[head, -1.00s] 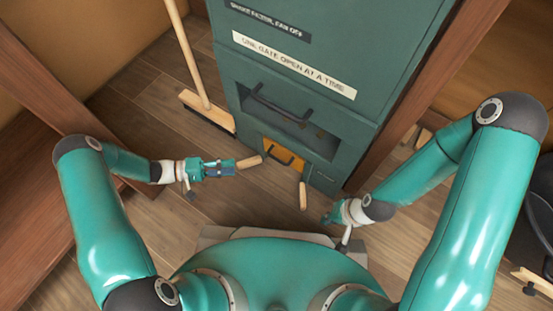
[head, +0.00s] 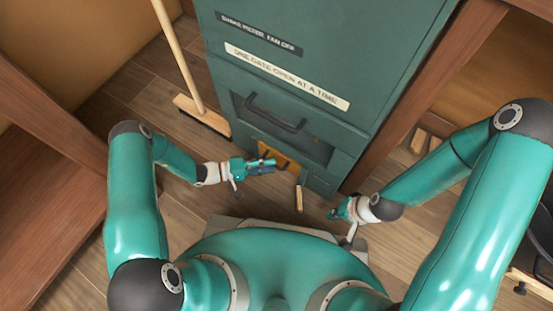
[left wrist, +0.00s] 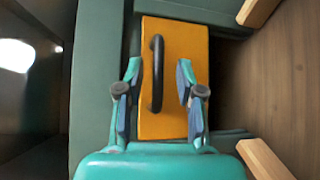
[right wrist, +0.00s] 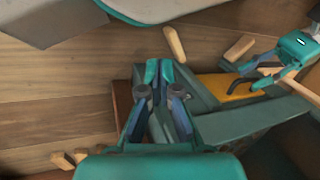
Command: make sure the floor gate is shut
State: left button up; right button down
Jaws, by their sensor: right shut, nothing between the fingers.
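The floor gate is an orange panel (head: 281,151) low in the front of the green cabinet (head: 300,60). In the left wrist view the orange panel (left wrist: 185,110) carries a black bar handle (left wrist: 156,72). I cannot tell whether the gate is fully shut. My left gripper (head: 274,165) is in front of the panel and partly hides it. In the left wrist view it is open (left wrist: 158,70), a finger on each side of the handle, not closed on it. My right gripper (head: 335,211) is shut and empty, right of the gate; its fingers show in the right wrist view (right wrist: 160,70).
A larger black handle (head: 275,112) sits in a recess above the gate. A label reads "ONE GATE OPEN AT A TIME" (head: 287,76). A short wooden piece (head: 299,199) projects in front of the cabinet. A broom (head: 203,116) stands left; wooden posts flank the space.

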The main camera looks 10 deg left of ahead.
pick_arm(q)
jog(key=shift+x, duration=1)
jog(key=shift+w, duration=0.1)
grip_shut()
